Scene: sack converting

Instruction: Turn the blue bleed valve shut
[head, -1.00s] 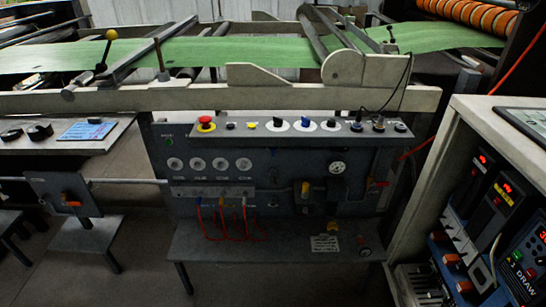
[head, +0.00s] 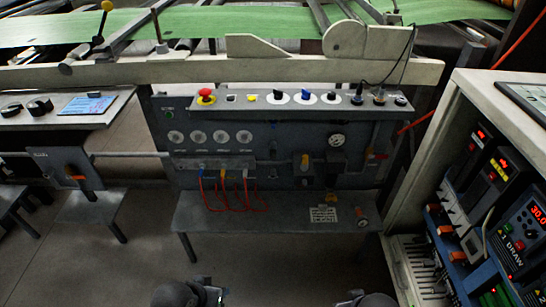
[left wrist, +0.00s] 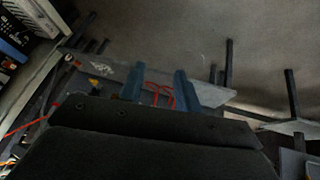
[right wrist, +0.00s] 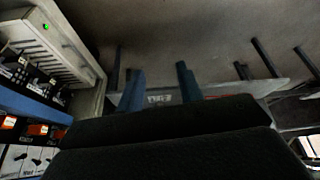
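A small blue part (head: 201,167) sits at the left end of the manifold strip (head: 235,164) on the grey panel. It is too small to tell whether it is the bleed valve or how it is turned. A blue knob (head: 306,93) also sits on the sloped control strip above. My left gripper (left wrist: 160,82) is open and empty. In the head view only part of my left arm shows at the bottom edge, in front of and below the panel. My right gripper (right wrist: 160,80) is open and empty, and its arm barely shows at the bottom of the head view.
A grey shelf (head: 270,219) juts out below the panel, with red hoses (head: 230,204) hanging above it. A red stop button (head: 206,95) is on the control strip. A white cabinet (head: 455,120) with drive units stands at right. Floor in front is clear.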

